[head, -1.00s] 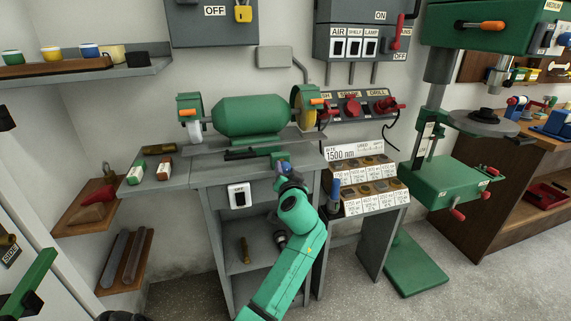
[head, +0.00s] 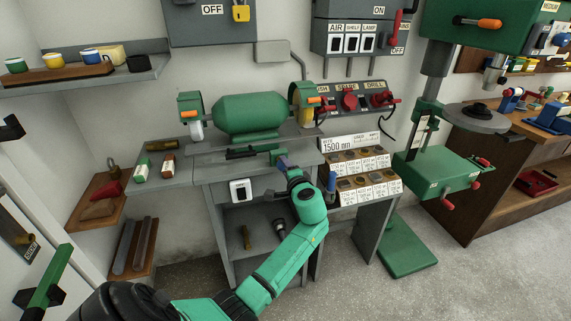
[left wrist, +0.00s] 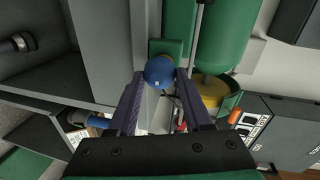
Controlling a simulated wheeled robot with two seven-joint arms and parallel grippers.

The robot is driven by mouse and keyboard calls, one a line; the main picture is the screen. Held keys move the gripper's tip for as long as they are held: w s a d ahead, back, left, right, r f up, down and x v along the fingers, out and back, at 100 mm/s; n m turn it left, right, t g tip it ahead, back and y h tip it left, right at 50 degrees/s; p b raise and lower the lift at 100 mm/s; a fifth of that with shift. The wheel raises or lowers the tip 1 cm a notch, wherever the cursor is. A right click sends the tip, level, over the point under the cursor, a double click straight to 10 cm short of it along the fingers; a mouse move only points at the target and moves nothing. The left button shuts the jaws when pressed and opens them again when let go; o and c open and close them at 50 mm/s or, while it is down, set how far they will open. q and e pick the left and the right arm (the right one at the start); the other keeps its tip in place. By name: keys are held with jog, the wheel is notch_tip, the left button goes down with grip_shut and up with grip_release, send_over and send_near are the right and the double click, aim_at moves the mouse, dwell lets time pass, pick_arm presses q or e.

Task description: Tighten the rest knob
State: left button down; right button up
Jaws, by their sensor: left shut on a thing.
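The rest knob (left wrist: 160,72) is a round blue ball in the left wrist view, set against a green block at the grinder. My left gripper (left wrist: 158,82) has its two dark fingers closed on either side of it. In the head view my left gripper (head: 283,163) is at the front of the green bench grinder (head: 250,115), below its right half. The knob is mostly hidden there by the fingers. My right gripper does not show.
The grinder stands on a grey bench (head: 215,172) with a white switch (head: 240,190) on its front. A rack of labelled grit trays (head: 365,185) is close on the right. A green drill press (head: 440,175) stands farther right.

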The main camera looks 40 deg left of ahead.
pick_arm(q)
jog(key=shift+f+m, duration=0.1)
jog(key=shift+m, duration=0.4)
jog(key=shift+d+f+p, duration=0.1)
jog(key=shift+f+p, duration=0.05)
jog(key=shift+p, duration=0.15)
jog(key=shift+c, duration=1.6)
grip_release()
jog(key=shift+r, duration=0.2)
jog(key=shift+d, duration=0.1)
jog(key=b+v, duration=0.2)
jog(key=v, duration=1.2)
jog(key=shift+d, duration=0.25)
